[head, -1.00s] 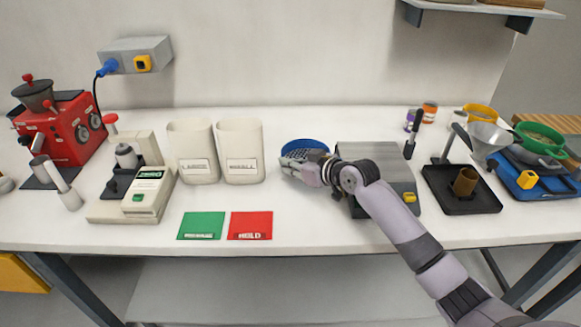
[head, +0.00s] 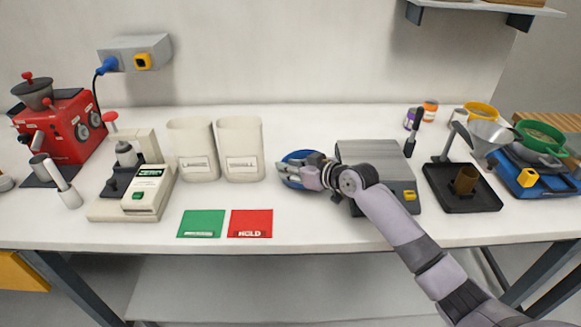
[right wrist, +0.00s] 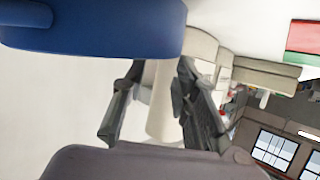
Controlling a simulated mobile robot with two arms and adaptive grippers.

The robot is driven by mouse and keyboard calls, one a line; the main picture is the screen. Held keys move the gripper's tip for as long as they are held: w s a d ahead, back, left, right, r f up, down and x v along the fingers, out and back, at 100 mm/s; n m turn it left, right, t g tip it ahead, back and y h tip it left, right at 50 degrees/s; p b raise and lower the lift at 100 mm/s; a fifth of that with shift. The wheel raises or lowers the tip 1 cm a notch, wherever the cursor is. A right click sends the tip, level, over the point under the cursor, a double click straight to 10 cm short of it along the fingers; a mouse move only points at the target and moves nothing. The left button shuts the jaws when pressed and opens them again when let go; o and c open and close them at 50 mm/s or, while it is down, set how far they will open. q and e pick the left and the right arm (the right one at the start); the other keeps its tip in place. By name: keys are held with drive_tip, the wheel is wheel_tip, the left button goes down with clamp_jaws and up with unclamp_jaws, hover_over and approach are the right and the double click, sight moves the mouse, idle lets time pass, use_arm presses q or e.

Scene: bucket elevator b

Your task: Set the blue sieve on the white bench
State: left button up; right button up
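The blue sieve (head: 292,183) is on the white bench (head: 330,228), just left of the grey flat-topped box. My right gripper (head: 302,167) is over it and hides much of its middle. In the right wrist view the sieve's smooth blue side (right wrist: 110,28) fills the upper left, beside the fingers. The right gripper's two dark fingers (right wrist: 158,108) stand apart there, with nothing held between them. A beige container shows beyond the gap. My left gripper is in neither current view.
Two beige containers (head: 240,150) stand left of the sieve. The grey box (head: 375,158) lies under my right forearm. A green card (head: 201,224) and a red card (head: 250,224) lie at the front. A black tray (head: 462,200) stands farther right. The bench front is mostly clear.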

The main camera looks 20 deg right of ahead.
drive_tip(key=shift+r, duration=0.25)
drive_tip(key=shift+s+d, duration=0.2)
drive_tip(key=shift+s, duration=0.05)
drive_tip(key=b+v, duration=0.1)
drive_tip(key=v, duration=1)
drive_tip(key=shift+s, duration=0.25)
